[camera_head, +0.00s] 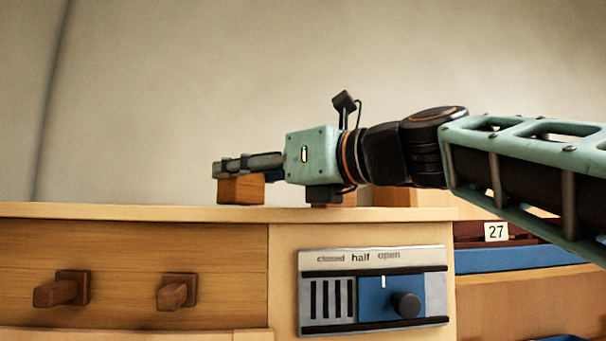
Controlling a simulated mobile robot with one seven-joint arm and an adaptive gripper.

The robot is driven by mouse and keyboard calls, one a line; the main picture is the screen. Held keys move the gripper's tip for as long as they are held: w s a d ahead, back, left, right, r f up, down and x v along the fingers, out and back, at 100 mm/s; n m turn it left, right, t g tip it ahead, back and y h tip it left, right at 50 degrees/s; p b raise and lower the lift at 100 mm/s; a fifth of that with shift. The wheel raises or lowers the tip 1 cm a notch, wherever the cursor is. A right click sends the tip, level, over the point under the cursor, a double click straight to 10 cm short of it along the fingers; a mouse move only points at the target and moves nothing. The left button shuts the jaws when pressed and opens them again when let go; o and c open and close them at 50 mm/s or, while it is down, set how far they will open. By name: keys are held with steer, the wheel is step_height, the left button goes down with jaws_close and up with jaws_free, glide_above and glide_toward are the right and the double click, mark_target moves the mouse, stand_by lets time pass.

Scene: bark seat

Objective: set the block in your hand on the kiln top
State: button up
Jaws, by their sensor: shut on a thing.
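My gripper (230,166) reaches in from the right and is shut on an orange-brown wooden block (241,191). The block is upright, its lower part hanging below the fingers. The block's lower edge is very close to that surface. I cannot tell whether it touches or is slightly above, as the top is seen nearly edge-on.
Wooden pieces (394,197) stand on the top behind my wrist. Below are a front with two wooden knobs (62,291) and a vent panel (373,290) marked closed, half, open. A shelf with a "27" label (496,232) is at right. The top's left end looks clear.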

steer(key=shift+d+f, duration=0.2)
steer(key=shift+d, duration=0.05)
steer(key=shift+w+a+f, duration=0.1)
steer(key=shift+w+a, duration=0.1)
steer(key=shift+a, duration=0.1)
steer(key=o, duration=0.9)
steer(key=b+v, duration=0.2)
steer(key=v, duration=1)
steer(key=shift+d, duration=0.15)
